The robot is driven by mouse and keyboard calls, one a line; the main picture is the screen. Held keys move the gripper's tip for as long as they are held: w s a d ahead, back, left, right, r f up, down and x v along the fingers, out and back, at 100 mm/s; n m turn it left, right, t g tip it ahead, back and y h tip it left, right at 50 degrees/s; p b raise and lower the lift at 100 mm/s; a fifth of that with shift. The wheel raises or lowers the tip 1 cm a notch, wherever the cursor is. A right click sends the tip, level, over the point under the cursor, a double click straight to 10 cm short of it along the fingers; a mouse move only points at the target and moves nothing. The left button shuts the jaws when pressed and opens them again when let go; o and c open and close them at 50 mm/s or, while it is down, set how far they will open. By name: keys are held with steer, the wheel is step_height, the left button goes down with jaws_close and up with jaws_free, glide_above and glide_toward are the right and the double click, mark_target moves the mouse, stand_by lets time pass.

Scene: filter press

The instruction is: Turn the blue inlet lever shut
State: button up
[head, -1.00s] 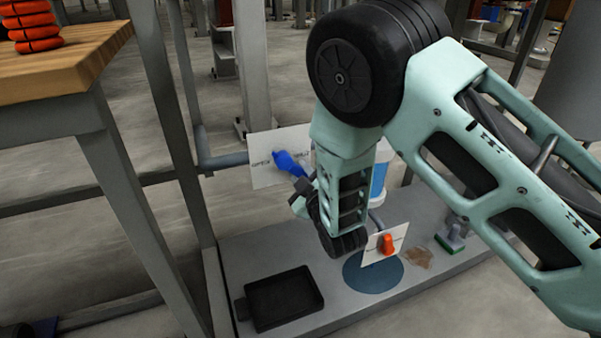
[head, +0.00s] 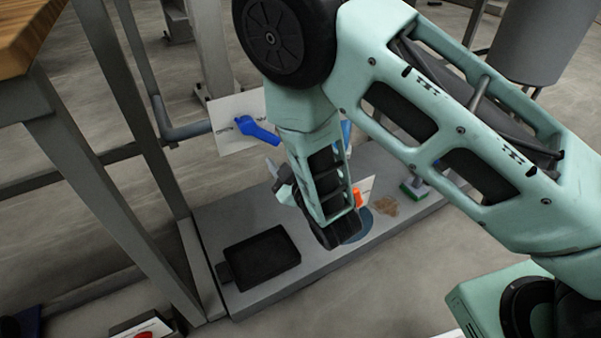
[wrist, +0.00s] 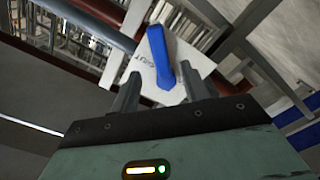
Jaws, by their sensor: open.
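The blue inlet lever (head: 256,130) sits on a white label plate (head: 226,113) with OPEN at its left; in the head view it points right and slightly down. In the wrist view the blue lever (wrist: 160,55) stands on the plate (wrist: 178,97) just beyond my gripper (wrist: 157,85), lined up between the two fingers. My gripper (head: 277,178) is open and empty, below and slightly right of the lever in the head view. Fingers and lever look apart. My arm hides the plate's right part in the head view.
A black tray (head: 262,258) lies on the grey platform (head: 210,215). An orange handle (head: 357,197) is partly hidden behind my wrist. A green-based object (head: 414,189) and a brown patch (head: 386,206) are farther right. A wooden-topped bench (head: 28,35) stands at the left.

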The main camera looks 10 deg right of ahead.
steer(key=p+v, duration=0.1)
steer(key=v, duration=0.8)
